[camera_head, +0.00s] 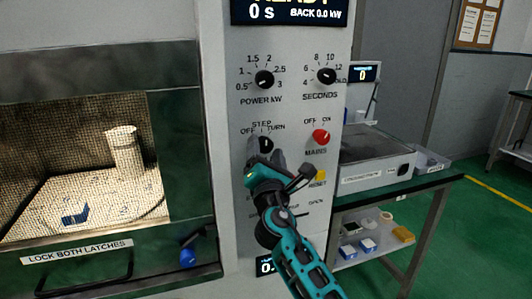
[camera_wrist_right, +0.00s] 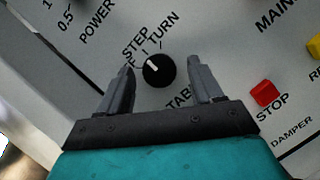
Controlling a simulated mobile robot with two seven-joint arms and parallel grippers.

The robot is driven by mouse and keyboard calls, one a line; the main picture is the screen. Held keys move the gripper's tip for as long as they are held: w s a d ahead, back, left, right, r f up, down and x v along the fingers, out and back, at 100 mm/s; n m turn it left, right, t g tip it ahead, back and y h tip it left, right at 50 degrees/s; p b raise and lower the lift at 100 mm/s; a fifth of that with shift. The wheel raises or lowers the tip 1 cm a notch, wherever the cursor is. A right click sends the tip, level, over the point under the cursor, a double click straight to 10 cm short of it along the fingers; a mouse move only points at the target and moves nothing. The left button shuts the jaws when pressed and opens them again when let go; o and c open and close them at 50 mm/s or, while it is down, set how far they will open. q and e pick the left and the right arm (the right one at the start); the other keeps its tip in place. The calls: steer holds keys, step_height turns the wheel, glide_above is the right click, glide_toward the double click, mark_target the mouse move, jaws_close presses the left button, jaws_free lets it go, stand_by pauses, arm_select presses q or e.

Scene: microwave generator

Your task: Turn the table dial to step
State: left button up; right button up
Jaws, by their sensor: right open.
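The table dial (camera_head: 265,145) is a round black knob on the grey panel, with OFF, STEP and TURN lettered around it. In the right wrist view the dial (camera_wrist_right: 160,72) shows a white pointer line aimed up and left, on the OFF–STEP side; the exact mark is hard to tell. My right gripper (camera_head: 265,152) is open at the dial. In the wrist view its two fingers (camera_wrist_right: 158,66) stand on either side of the knob, with gaps visible. The left finger covers part of the OFF lettering. My left gripper is not in view.
The power dial (camera_head: 264,79) and seconds dial (camera_head: 326,76) sit above. The red mains knob (camera_head: 321,137) and yellow reset button (camera_head: 321,175) are to the right. A red stop button (camera_wrist_right: 265,92) is near the right finger. The chamber door (camera_head: 190,130) is at left.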

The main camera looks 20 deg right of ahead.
steer(key=b+v, duration=0.1)
steer(key=v, duration=1.2)
steer(key=s+d+f+m+g+y, duration=0.1)
steer(key=s+f+m+g+y, duration=0.2)
steer(key=f, duration=0.6)
steer(key=s+f+m+g+y, duration=0.1)
steer(key=s+f+m+g, duration=0.1)
steer(key=f+m, duration=0.55)
steer(key=s+d+f+m+g+y, duration=0.1)
steer(key=s+f+m+g, duration=0.4)
steer(key=s+f+m, duration=0.8)
step_height(320, 180, down, 3)
steer(key=shift+s+r+y, duration=0.25)
steer(key=shift+s+y, duration=0.45)
steer(key=shift+s, duration=0.35)
steer(key=shift+w+d, duration=0.1)
